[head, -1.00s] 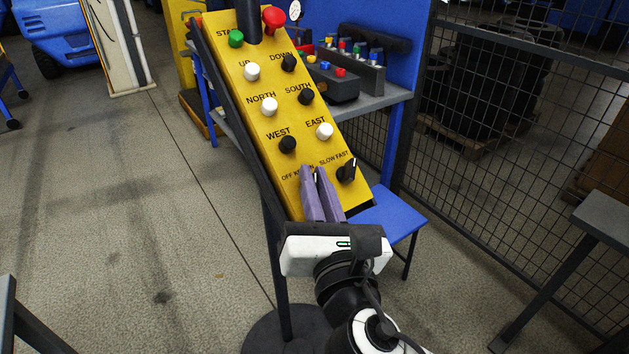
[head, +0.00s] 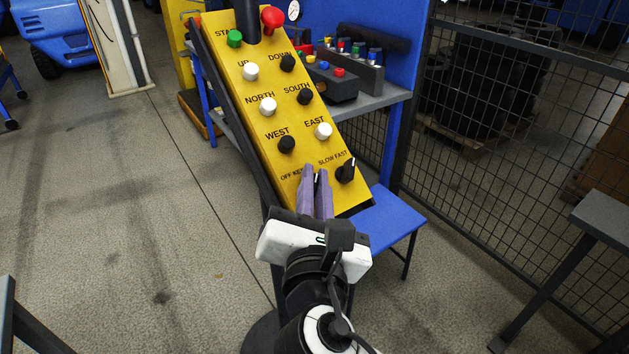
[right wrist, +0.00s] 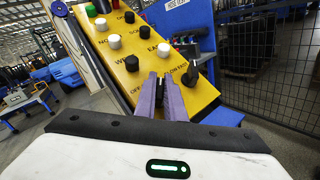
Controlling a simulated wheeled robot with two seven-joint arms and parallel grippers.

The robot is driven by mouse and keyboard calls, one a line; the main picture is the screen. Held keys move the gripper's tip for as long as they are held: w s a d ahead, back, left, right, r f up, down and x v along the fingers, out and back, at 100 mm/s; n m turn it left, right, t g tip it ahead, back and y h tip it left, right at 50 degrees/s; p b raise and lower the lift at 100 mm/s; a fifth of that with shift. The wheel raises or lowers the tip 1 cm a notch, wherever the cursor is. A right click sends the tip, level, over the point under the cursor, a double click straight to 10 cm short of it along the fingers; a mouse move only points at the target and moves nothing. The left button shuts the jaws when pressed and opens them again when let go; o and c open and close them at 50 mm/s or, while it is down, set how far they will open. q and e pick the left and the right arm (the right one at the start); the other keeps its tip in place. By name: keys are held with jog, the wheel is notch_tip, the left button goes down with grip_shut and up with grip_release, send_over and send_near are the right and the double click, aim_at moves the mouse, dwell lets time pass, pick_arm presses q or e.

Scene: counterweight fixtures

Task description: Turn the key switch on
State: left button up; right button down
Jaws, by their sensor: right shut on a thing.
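The yellow control panel (head: 268,80) stands tilted in front of me, with its lower end nearest. The key switch (head: 317,178) is at the panel's lower left, by the OFF KEY label, mostly hidden between the purple fingers of my right gripper (head: 314,180). In the right wrist view the fingers (right wrist: 161,88) are close together around the dark key switch (right wrist: 161,84). My right gripper is shut on it. The black SLOW FAST selector (head: 346,171) sits just right of the fingers. My left gripper is not in view.
Above are white and black push buttons (head: 267,105), a green button (head: 235,38) and a red mushroom button (head: 272,18). A blue stool (head: 390,222) stands right of the panel, and a wire mesh fence (head: 490,170) beyond it. Open floor lies left.

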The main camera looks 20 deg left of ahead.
jog(key=c, duration=1.8)
grip_release()
jog(key=shift+c, duration=0.2)
jog(key=b+v, duration=0.1)
jog(key=v, duration=0.9)
jog(key=shift+s, duration=0.1)
